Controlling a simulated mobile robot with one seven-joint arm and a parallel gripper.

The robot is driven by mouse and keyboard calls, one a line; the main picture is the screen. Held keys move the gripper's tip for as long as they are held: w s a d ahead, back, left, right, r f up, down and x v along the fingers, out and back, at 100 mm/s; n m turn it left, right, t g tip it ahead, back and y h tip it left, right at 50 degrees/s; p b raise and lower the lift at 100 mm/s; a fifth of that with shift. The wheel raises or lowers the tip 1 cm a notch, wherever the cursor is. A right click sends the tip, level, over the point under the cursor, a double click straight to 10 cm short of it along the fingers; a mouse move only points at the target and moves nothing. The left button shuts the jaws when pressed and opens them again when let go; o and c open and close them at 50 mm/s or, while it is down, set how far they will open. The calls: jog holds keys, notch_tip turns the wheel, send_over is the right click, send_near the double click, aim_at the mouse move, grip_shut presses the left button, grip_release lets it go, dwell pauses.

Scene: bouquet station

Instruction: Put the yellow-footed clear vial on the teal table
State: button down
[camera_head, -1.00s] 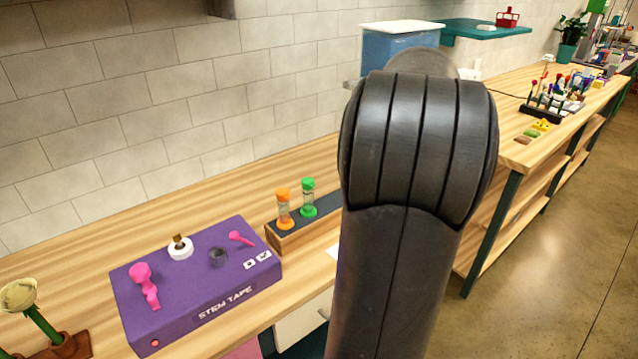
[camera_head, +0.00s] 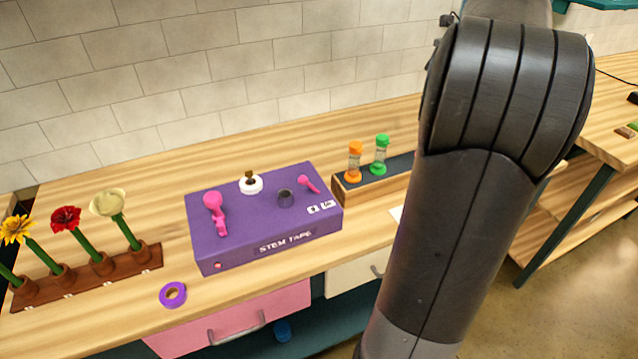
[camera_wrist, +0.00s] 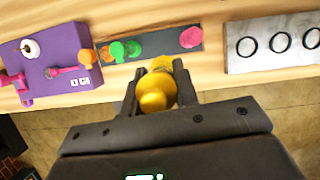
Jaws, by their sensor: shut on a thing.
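In the wrist view my gripper (camera_wrist: 157,98) is shut on a yellow-ended piece (camera_wrist: 153,93), which I take to be the yellow-footed vial. I see it end-on, so its clear middle is mostly hidden. It is held above the front edge of the counter, just in front of the dark-topped rack (camera_wrist: 150,48). In the head view my arm hides the gripper and the vial. A teal surface (camera_head: 600,4), perhaps the teal table, shows only as a sliver at the top right corner.
The rack holds an orange vial (camera_head: 354,162) and a green vial (camera_head: 380,155); a pink piece (camera_wrist: 190,37) stands at its other end. Left are a purple stem-tape box (camera_head: 265,218), a tape roll (camera_head: 173,294) and a flower holder (camera_head: 88,277). A grey panel with rings (camera_wrist: 275,43) lies right.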

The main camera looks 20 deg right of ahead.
jog(key=w+a+n+y, duration=0.1)
jog(key=w+a+n, duration=0.3)
jog(key=w+a, duration=1.85)
notch_tip(320, 180, down, 12)
jog(key=a+r, duration=0.1)
jog(key=shift+w+a+f, duration=1)
jog(key=shift+a+f, duration=0.55)
jog(key=shift+f, duration=0.3)
jog(key=shift+w+a+f, duration=1)
jog(key=shift+a+f, duration=0.6)
jog(key=shift+f, duration=0.3)
jog(key=shift+w+a+f, duration=1)
jog(key=shift+a+f, duration=0.55)
jog(key=shift+f, duration=0.3)
jog(key=shift+f, duration=0.15)
jog(key=c, duration=1.1)
grip_release()
jog(key=shift+g, duration=0.3)
